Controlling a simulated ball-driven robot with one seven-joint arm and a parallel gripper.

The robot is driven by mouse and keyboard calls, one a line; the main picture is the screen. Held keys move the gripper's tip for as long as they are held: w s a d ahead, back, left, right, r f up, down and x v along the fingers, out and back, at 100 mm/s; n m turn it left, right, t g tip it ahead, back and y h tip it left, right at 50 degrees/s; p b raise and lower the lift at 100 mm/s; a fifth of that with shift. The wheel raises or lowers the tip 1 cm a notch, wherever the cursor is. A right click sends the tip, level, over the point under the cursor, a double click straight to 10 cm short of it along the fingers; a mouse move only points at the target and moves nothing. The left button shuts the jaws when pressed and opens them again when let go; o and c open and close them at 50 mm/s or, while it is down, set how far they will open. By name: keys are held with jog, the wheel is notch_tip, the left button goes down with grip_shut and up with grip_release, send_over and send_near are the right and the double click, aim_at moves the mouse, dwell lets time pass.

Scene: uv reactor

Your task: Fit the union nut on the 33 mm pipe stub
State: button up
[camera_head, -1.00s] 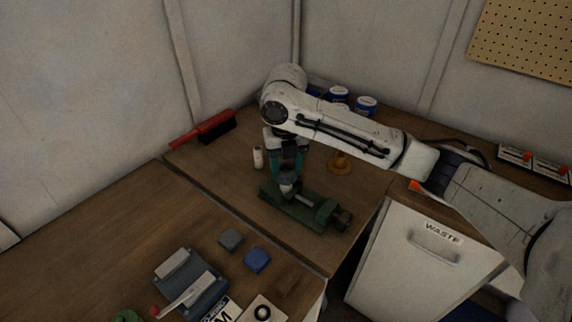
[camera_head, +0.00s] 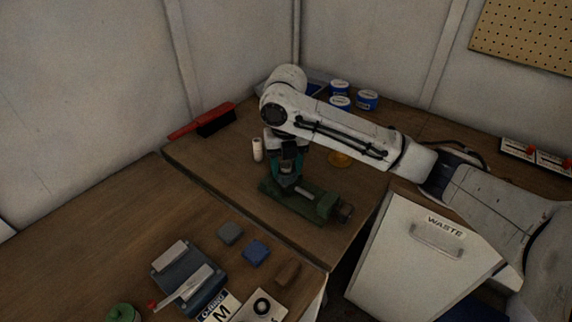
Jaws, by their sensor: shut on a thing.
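My gripper (camera_head: 287,178) points down over the left part of a green vise (camera_head: 322,206) on the wooden bench. Its teal-sided fingers are shut on a small grey piece, which I take to be the union nut; the fingers hide most of it. A short pale metal bar, apparently the pipe stub (camera_head: 305,191), lies along the vise just right of my fingertips. The nut is at or very close to the stub's left end. I cannot tell whether they touch or whether the nut is around the stub.
A red brush (camera_head: 203,122), a small pale bottle (camera_head: 257,149) and blue-and-white tins (camera_head: 367,100) stand behind. An amber dish (camera_head: 341,159) is partly behind my arm. A grey device (camera_head: 187,277) and blue block (camera_head: 257,251) lie front left. A waste bin (camera_head: 420,262) stands right.

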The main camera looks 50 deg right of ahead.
jog(key=shift+f, duration=0.4)
jog(key=o, duration=1.1)
notch_tip(320, 180, up, 11)
jog(key=shift+f, duration=0.1)
dwell(0.7)
